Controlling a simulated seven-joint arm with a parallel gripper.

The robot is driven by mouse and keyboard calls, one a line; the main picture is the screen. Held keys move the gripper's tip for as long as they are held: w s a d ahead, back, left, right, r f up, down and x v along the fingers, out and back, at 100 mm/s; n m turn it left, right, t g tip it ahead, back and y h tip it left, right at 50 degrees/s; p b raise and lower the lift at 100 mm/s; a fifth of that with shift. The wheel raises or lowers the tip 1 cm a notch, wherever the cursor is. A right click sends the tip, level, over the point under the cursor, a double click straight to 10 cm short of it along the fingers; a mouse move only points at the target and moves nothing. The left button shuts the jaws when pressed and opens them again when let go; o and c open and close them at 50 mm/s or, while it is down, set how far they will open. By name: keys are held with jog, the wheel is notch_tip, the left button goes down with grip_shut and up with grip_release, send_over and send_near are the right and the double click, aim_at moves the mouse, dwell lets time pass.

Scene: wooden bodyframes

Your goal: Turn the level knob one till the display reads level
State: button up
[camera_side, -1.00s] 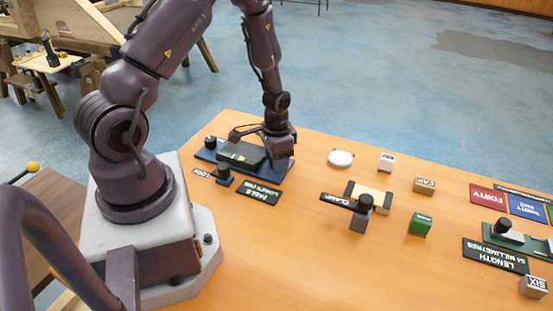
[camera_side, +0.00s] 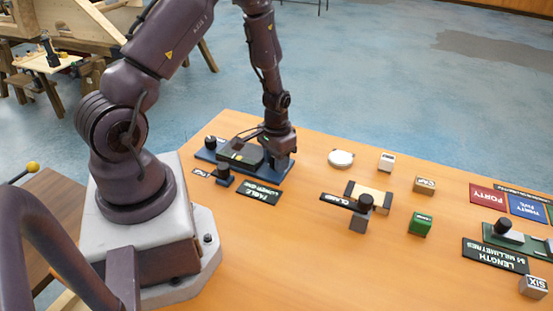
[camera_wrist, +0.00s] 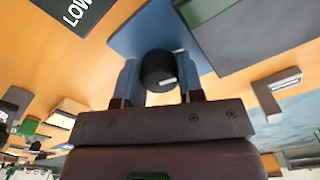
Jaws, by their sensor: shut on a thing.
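A dark blue base (camera_side: 285,174) with a dark grey block (camera_side: 240,152) on it stands at the far left of the table. My gripper (camera_wrist: 159,82) is down at the right end of this base. It is shut on a black round knob (camera_wrist: 157,68) with a white mark, one finger on each side. In the side view my gripper (camera_side: 274,160) hides that knob. The black display (camera_side: 258,191) in front of the base appears to read "TABLE LOWER ONE", upside down in the side view. Part of it shows in the wrist view (camera_wrist: 78,10).
Two other black knobs, one at the base's far left (camera_side: 210,143) and one near the front (camera_side: 223,171), stand close by. A clamp (camera_side: 362,203), a white disc (camera_side: 341,158) and small blocks lie to the right. A length device (camera_side: 506,235) is farther right.

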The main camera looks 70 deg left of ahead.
aim_at(272, 161)
jog(key=o, duration=0.7)
jog(key=shift+c, duration=0.2)
notch_tip(272, 161, up, 13)
jog(key=shift+s, duration=0.1)
jog(key=s+d+r+m+t, duration=0.1)
jog(key=s+d+r+t, duration=0.1)
jog(key=s+d+r, duration=0.3)
jog(key=s+d+r+m+t, duration=0.2)
jog(key=s+d+r, duration=0.3)
jog(key=d+r, duration=0.6)
notch_tip(272, 161, up, 4)
jog(key=shift+s+r+t, duration=0.2)
jog(key=shift+t, duration=0.6)
